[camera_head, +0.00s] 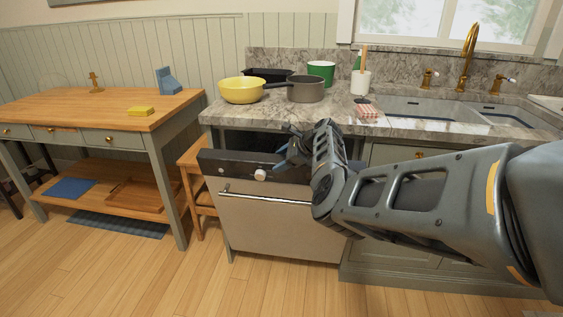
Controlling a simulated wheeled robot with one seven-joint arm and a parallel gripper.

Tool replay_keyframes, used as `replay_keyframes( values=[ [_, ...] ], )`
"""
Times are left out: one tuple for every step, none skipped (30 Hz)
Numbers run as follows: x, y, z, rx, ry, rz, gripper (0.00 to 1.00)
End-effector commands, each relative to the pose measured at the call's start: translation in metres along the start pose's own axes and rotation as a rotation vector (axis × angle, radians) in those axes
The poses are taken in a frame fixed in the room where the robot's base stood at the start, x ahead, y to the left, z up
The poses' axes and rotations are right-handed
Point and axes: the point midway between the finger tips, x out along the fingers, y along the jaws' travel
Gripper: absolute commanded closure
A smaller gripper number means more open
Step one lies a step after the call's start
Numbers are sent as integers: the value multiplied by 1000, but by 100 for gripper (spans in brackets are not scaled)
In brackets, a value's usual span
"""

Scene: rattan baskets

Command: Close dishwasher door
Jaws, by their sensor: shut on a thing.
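The dishwasher door (270,222) is under the stone counter, left of the sink cabinet. It has a pale front, a dark control panel along its top with a round knob, and a long metal handle. Its top edge stands out from the counter front, with a dark gap behind it, so the door is tilted partly open. My gripper (284,160) is at the top edge of the door, right of the knob, and is shut on that edge. My arm hides the right part of the door, and the fingertips are small and partly hidden.
The counter (300,122) holds a yellow pan (241,91), a grey pot (306,90) and a green container (321,73). A wooden stool (194,165) stands close to the door's left side. A wooden table (95,106) is farther left. The floor before the door is clear.

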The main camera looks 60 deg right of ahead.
Motion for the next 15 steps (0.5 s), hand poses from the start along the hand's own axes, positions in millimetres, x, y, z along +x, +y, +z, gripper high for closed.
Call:
replay_keyframes(
  values=[
    [0, -2, 0, -4, 2, -8, 91],
    [0, -2, 0, -4, 2, -8, 91],
    [0, -2, 0, -4, 2, -8, 34],
    [0, -2, 0, -4, 2, -7, 31],
    [0, -2, 0, -3, 2, -7, 29],
    [0, -2, 0, -3, 1, -6, 25],
    [0, -1, 0, -3, 1, -6, 22],
    [0, -1, 0, -2, 1, -5, 19],
    [0, -1, 0, -2, 1, -5, 17],
    [0, -1, 0, -2, 1, -4, 17],
    [0, -1, 0, -2, 1, -4, 17],
    [0, -1, 0, -1, 1, -3, 17],
    [0, 0, 0, -1, 1, -3, 17],
    [0, 0, 0, -1, 1, -3, 17],
    [0, 0, 0, -1, 1, -3, 17]
  ],
)
